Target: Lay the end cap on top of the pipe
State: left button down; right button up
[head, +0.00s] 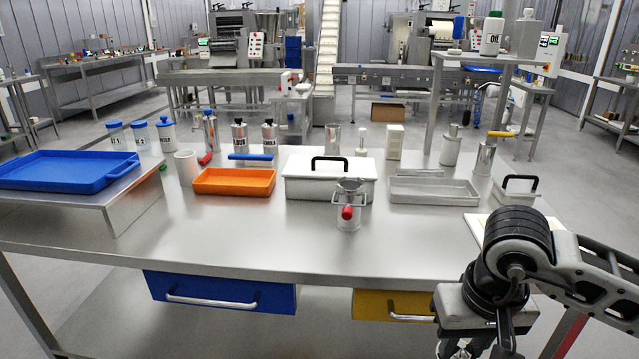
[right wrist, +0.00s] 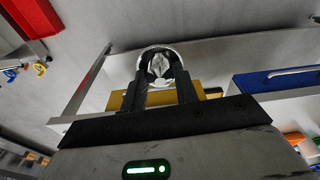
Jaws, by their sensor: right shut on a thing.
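A short upright metal pipe (head: 350,217) with a flange-like top and a red knob stands on the steel table, front of middle. My right gripper (head: 475,346) is low at the bottom right of the head view, at the table's front edge, well away from the pipe. In the right wrist view, my right gripper (right wrist: 164,78) is shut on a round, shiny metal piece, which looks like the end cap (right wrist: 160,56). My left gripper is not in view.
Behind the pipe stand a white lidded box (head: 318,189), an orange tray (head: 226,187) and a grey tray (head: 433,201). A blue tray (head: 66,175) sits on a raised stand at the left. Blue (head: 230,290) and yellow (head: 380,304) drawers hang under the table. The table front is clear.

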aim_at(350, 185)
jog(key=u, duration=0.05)
jog(key=i, duration=0.8)
jog(key=u, duration=0.75)
jog(key=i, duration=0.5)
